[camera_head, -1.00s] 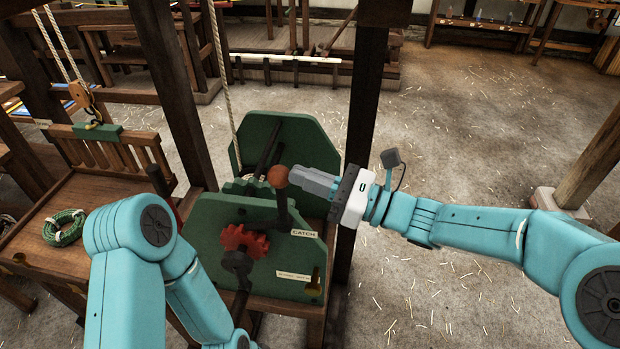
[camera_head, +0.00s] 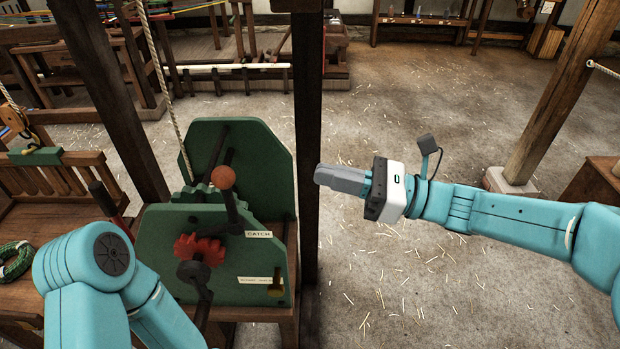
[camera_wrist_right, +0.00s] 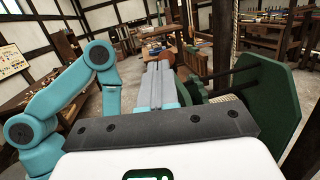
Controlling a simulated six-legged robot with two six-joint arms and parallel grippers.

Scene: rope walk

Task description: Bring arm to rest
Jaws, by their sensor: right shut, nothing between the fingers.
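My right gripper (camera_head: 322,176) is shut and empty, pointing left in the head view, in front of a dark wooden post (camera_head: 307,120). It is clear of the green winch (camera_head: 240,140) to its left. The winch's catch lever has an orange-brown ball knob (camera_head: 223,177), with open space between knob and gripper. In the right wrist view the shut fingers (camera_wrist_right: 160,65) point away from the camera, the knob showing beyond them. My left arm is bent at the lower left of the head view; its gripper is out of frame.
A red gear (camera_head: 200,250) and a "CATCH" label are on the winch front. The straw-strewn floor (camera_head: 430,110) at the right is open.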

